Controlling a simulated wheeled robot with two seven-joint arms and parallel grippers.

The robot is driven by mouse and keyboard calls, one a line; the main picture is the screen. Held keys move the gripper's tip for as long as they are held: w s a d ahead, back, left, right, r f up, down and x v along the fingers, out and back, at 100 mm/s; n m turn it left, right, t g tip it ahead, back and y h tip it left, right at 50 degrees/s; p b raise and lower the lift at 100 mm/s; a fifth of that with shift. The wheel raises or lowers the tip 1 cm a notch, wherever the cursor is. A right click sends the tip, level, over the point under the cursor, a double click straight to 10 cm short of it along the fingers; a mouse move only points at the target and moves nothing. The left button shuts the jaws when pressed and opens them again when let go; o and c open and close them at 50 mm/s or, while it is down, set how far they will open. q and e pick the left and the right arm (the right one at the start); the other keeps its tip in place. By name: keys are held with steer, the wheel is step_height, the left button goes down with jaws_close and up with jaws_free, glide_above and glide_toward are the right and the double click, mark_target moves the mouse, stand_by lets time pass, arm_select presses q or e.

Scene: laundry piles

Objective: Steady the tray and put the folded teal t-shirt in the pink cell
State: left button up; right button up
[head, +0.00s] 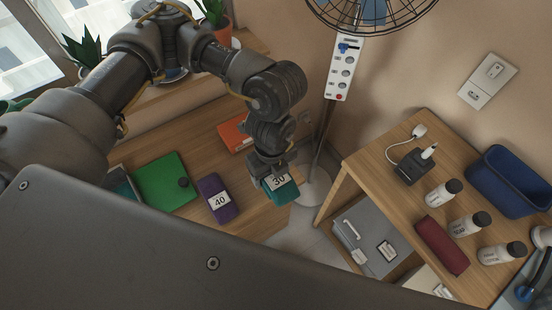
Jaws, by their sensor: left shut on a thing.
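My left gripper (271,165) reaches down over the wooden surface at the centre and is shut on a small teal block-like thing (283,193) with a white label reading 30. I cannot tell whether this is the folded teal t-shirt. Another teal patch (122,184) shows at the left, mostly hidden by my body. No tray and no pink cell can be made out. My right gripper is not in view.
A purple thing marked 40 (217,199), a green folder-like thing (165,182) and an orange thing (235,133) lie on the wooden surface (190,140). A fan stand (314,187) is close right. A wooden desk (384,138) with bottles and a blue bin (511,181) stands at right.

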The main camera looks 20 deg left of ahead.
mark_target(269, 182)
arm_select(q)
steer(key=shift+s+d+r, duration=0.1)
steer(key=shift+s+r, duration=0.25)
steer(key=shift+s, duration=0.4)
steer(key=shift+s+d+r, duration=0.1)
steer(key=shift+s+r, duration=0.2)
steer(key=shift+s, duration=0.45)
